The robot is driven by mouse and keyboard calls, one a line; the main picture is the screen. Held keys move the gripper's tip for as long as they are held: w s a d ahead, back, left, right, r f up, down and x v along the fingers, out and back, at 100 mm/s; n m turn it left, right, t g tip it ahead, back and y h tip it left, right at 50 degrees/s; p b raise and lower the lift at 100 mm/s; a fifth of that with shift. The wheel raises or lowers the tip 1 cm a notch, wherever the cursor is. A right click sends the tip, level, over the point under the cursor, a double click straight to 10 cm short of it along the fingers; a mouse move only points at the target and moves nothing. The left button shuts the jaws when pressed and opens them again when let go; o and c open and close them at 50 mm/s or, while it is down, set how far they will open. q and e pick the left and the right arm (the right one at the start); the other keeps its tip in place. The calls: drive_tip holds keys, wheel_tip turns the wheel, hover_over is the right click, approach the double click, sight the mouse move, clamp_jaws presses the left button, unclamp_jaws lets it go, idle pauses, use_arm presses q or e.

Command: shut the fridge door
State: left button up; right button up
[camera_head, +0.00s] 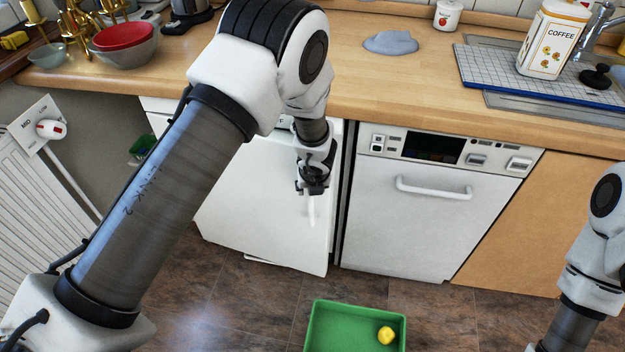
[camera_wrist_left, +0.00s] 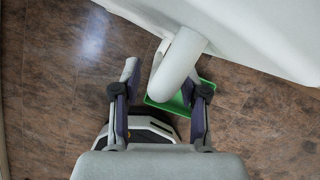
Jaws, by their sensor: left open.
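The white fridge door (camera_head: 265,205) is under the counter, left of the dishwasher. It looks closed or nearly so; my left arm covers part of it, and I cannot tell whether a small gap remains. Its white handle (camera_head: 312,211) is near the right edge. My left gripper (camera_head: 313,188) is open at the upper part of the handle. In the left wrist view, the handle (camera_wrist_left: 180,62) reaches in between the fingers of the open gripper (camera_wrist_left: 161,105), and the door (camera_wrist_left: 265,35) is at the upper right. My right gripper is out of view.
A dishwasher (camera_head: 420,215) with a bar handle is right of the fridge. A green tray (camera_head: 312,335) with a yellow object (camera_head: 386,335) lies on the floor in front. A radiator (camera_head: 45,190) stands at the left.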

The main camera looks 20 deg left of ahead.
use_arm(q)
drive_tip(key=v, duration=1)
drive_tip(key=shift+r, duration=0.25)
drive_tip(key=shift+s, duration=0.15)
drive_tip(key=shift+c, duration=0.3)
